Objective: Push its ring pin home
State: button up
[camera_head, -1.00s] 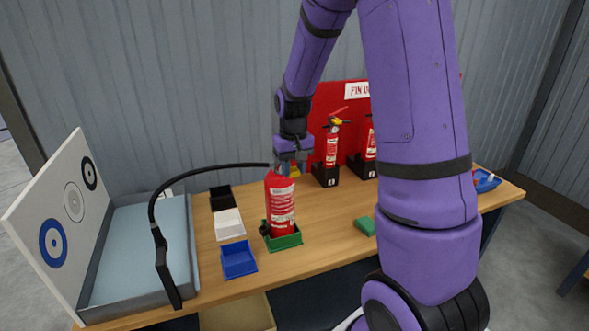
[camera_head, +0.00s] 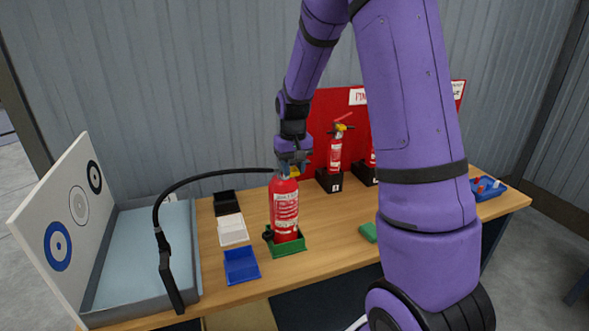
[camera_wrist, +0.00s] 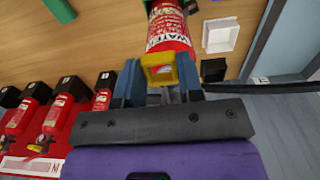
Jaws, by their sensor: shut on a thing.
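A red fire extinguisher (camera_head: 285,209) with a white label stands upright in a green tray (camera_head: 290,247) on the wooden bench; a black hose arcs left from its head. My gripper (camera_head: 292,167) is at the extinguisher's head, pointing down. In the wrist view the two blue-grey fingers (camera_wrist: 161,88) stand either side of a yellow piece (camera_wrist: 159,71) at the head, in front of the red body (camera_wrist: 168,30). The gripper is shut on a small piece there, apparently the ring pin. The pin's shaft and its hole are hidden, so its depth cannot be told.
Black (camera_head: 226,199), white (camera_head: 232,230) and blue (camera_head: 241,265) trays line up left of the extinguisher. A grey basin (camera_head: 190,289) with a target board (camera_head: 40,215) is further left. More extinguishers (camera_head: 335,155) stand behind right. A green block (camera_head: 368,232) lies to the right.

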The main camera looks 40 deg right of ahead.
jog(key=shift+w+d, duration=0.3)
jog(key=shift+w, duration=0.65)
jog(key=shift+w+d, duration=0.25)
jog(key=shift+w, duration=0.7)
jog(key=shift+w, duration=0.15)
dwell(2.9)
jog(key=o, duration=1.2)
jog(key=shift+c, duration=0.2)
notch_tip(320, 180, up, 11)
